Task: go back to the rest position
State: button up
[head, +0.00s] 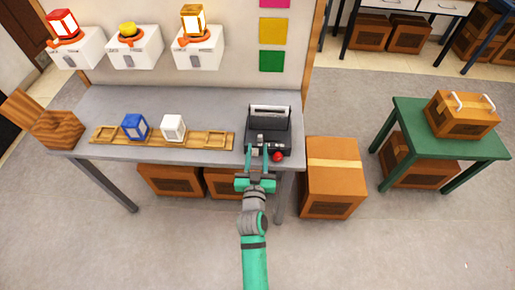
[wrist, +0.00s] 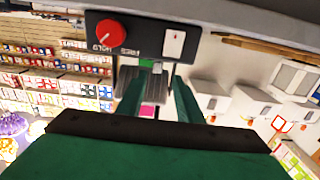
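My gripper (head: 258,150) is at the front edge of the grey table (head: 200,100), in front of a dark machine (head: 269,125) with a red knob (head: 278,156). In the wrist view its two green fingers (wrist: 160,78) stand apart with nothing between them. The machine's dark panel with the red knob (wrist: 110,33) and a white switch (wrist: 174,43) fills the top of that view, just beyond the fingertips. I cannot tell whether a finger touches the machine.
A wooden rack (head: 104,135) on the table holds a blue block (head: 135,127) and a white block (head: 173,128). A wooden stand (head: 50,120) is at the left end. Cardboard boxes (head: 333,190) stand under and beside the table. A green table (head: 440,147) with a box is at right; floor ahead of it is clear.

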jog(key=s+f+n+g+y, duration=0.1)
jog(key=s+f, duration=0.2)
jog(key=s, duration=0.8)
jog(key=s+f+g, duration=0.1)
jog(key=s+f, duration=0.2)
jog(key=s, duration=0.9)
jog(key=s+r, duration=0.3)
jog(key=s, duration=0.6)
jog(key=s+r, duration=0.3)
jog(key=s, duration=0.6)
jog(key=shift+a+g, duration=0.3)
jog(key=shift+a, duration=0.15)
jog(key=shift+s+r, duration=0.1)
dwell(0.8)
